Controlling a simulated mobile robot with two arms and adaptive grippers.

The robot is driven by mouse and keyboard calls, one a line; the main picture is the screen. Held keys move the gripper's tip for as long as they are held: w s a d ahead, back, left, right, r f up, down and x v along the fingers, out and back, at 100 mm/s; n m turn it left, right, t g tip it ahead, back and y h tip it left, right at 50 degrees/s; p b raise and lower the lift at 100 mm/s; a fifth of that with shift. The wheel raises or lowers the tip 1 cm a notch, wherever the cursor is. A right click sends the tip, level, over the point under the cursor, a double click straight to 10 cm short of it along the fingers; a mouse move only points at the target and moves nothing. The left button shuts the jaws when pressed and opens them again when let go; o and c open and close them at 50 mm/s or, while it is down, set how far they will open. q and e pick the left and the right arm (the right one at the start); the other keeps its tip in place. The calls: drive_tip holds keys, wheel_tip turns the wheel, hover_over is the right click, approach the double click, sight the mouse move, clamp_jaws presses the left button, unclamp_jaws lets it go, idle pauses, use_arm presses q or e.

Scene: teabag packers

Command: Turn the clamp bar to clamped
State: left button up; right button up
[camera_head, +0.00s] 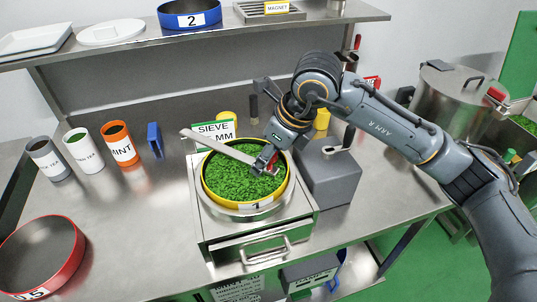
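The clamp bar (222,148) is a flat silver bar. It lies slantwise over a yellow-rimmed sieve (205,186) full of green leaf, from beyond the rim at upper left to near the right side. A small red part (273,166) shows at its right end, partly behind my gripper. My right gripper (266,162) reaches down over the sieve, with its fingertips at this end of the bar. The fingers overlap the red part, so whether they are closed on it is unclear. My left gripper is not in view.
The sieve sits on a metal sifter with a front drawer (262,252). A sign (214,130) stands behind it and a grey box (330,180) to its right. Several canisters (84,150) and a red sieve (78,250) stand left. A shelf (120,48) runs above.

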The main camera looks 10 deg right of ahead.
drive_tip(key=shift+w+d+r, duration=0.1)
drive_tip(key=shift+r, duration=0.05)
drive_tip(key=v, duration=1.1)
drive_tip(key=shift+r, duration=0.3)
drive_tip(key=shift+d, duration=0.1)
